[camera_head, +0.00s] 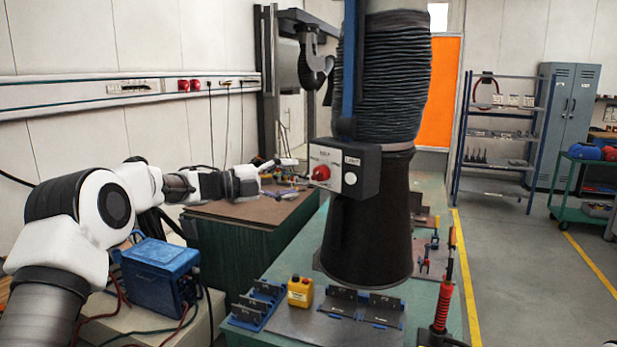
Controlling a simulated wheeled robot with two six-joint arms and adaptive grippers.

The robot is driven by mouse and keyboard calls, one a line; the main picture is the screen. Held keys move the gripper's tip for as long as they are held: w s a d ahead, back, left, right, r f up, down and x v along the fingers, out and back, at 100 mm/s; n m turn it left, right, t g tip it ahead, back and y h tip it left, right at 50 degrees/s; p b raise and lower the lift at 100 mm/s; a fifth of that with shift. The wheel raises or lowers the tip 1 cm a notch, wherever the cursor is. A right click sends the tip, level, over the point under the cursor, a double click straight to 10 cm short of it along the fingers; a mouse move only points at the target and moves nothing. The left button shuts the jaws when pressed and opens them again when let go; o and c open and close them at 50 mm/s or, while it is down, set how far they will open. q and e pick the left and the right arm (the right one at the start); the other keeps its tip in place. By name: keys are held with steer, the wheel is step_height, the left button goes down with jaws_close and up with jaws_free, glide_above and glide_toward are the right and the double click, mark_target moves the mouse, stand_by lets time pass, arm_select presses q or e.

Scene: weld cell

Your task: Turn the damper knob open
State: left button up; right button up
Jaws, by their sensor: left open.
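The damper knob (320,173) is red and sits on the front of a control box (343,168) with a white face and dark sides. The box is fixed to the dark extraction hood (366,225) below the ribbed hose. My left gripper (284,168) reaches in from the left and is open. Its tips are a short way left of the knob and appear apart from it. The knob's exact angle is too small to read. My right gripper is not in view.
The ribbed hose (392,80) hangs above the hood. A welding table (300,318) below carries a yellow box (300,292), dark blocks and a red-handled torch (442,300). A blue unit (160,275) stands under my left arm. Open floor lies at right.

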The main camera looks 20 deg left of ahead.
arm_select(q)
steer(key=v, duration=0.5)
steer(key=shift+s+a, duration=0.2)
